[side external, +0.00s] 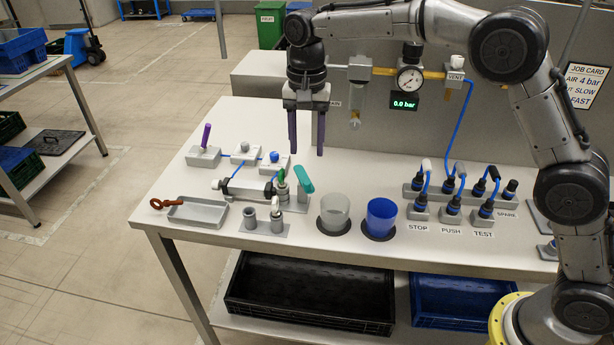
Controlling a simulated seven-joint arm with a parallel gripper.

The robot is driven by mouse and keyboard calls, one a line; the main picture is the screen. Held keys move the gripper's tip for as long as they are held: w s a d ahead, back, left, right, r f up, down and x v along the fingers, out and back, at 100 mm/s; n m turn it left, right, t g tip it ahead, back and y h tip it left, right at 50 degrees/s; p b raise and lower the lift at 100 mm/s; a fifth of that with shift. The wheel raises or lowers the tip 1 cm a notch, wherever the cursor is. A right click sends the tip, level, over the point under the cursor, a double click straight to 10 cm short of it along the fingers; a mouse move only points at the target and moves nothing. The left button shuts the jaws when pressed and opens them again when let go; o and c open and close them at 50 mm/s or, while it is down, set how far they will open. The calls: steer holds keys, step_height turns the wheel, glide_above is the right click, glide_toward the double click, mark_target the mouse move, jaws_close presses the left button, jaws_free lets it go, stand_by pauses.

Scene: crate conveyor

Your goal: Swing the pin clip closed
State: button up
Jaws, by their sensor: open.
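My gripper (307,153) hangs above the bench, pointing down. Its two dark purple fingers are apart with nothing between them. Below it, a grey cylinder (250,188) lies in a fixture on the bench. At the cylinder's right end are a small green part (282,178) and a tilted teal lever-like piece (304,179) on a grey block. I cannot tell for certain which part is the pin clip, or how far it is swung. A reddish-brown ringed piece (168,203) lies at the left edge of a shallow grey tray (198,222).
Upright hose plugs (452,205) stand farther right. A purple-handled lever (206,135) is at the left. A gauge (409,79) and pipe run behind. Bare bench shows at the front left.

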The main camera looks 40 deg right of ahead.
mark_target(307, 183)
step_height(307, 183, down, 9)
steer(key=shift+f, duration=0.1)
stand_by(0.4)
jaws_close()
